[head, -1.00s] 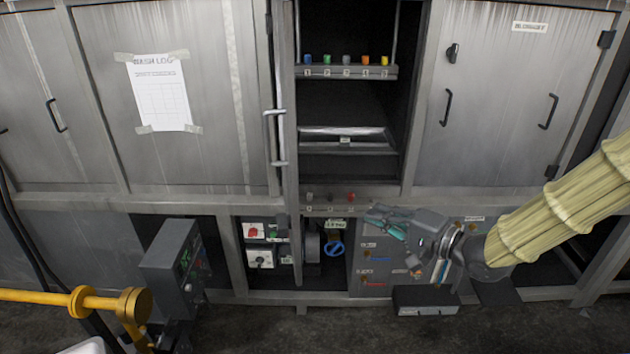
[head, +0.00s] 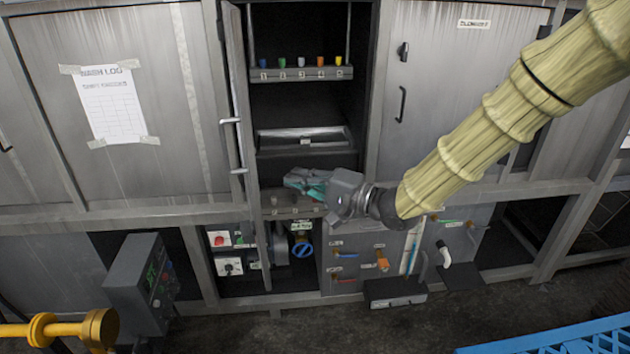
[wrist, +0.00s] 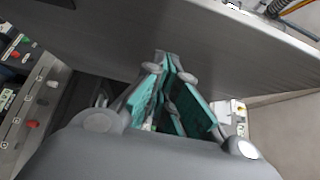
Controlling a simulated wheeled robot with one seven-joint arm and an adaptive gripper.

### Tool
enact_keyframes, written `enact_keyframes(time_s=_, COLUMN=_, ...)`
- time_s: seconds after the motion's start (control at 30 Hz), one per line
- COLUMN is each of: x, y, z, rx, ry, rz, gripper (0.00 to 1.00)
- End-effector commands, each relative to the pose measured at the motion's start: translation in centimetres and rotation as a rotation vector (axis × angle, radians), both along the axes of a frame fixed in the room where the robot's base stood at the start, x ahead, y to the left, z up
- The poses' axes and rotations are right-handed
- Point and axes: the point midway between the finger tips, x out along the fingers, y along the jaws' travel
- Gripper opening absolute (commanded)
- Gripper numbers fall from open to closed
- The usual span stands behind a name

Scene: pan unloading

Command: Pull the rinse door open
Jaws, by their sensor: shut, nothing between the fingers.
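The grey metal door (head: 240,80) stands swung out, nearly edge-on, at the left side of the open bay in the head view. I take it as the rinse door; no label on it is readable. Its bar handle (head: 235,146) is on the left face. My gripper (head: 290,180) is shut and empty, in front of the bay's lower part, right of the door on its inner side. In the wrist view, my gripper (wrist: 163,62) points at a broad grey panel (wrist: 220,45), apparently that door's inner face. I cannot tell whether the tips touch it.
Several coloured knobs sit on a shelf (head: 300,73) in the bay. Below are a blue valve wheel (head: 303,250) and a panel of small levers (head: 345,268). A grey control box (head: 145,285) and yellow pipe (head: 60,330) stand front left; a blue crate (head: 560,338) lies front right.

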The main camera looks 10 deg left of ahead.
Motion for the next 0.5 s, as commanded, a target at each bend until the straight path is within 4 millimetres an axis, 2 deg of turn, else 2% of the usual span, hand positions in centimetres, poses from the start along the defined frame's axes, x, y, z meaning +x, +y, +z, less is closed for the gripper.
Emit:
enact_keyframes(time_s=0.1, x=0.5, y=1.7, z=0.1, rx=-0.001, ry=-0.001, rz=0.003, gripper=0.0)
enact_keyframes(time_s=0.2, x=-0.3, y=2.8, z=0.1, rx=-0.002, ry=0.001, rz=0.003, gripper=0.0)
enact_keyframes(time_s=0.5, x=-1.2, y=4.7, z=0.0, rx=-0.001, ry=0.0, rz=0.002, gripper=0.0)
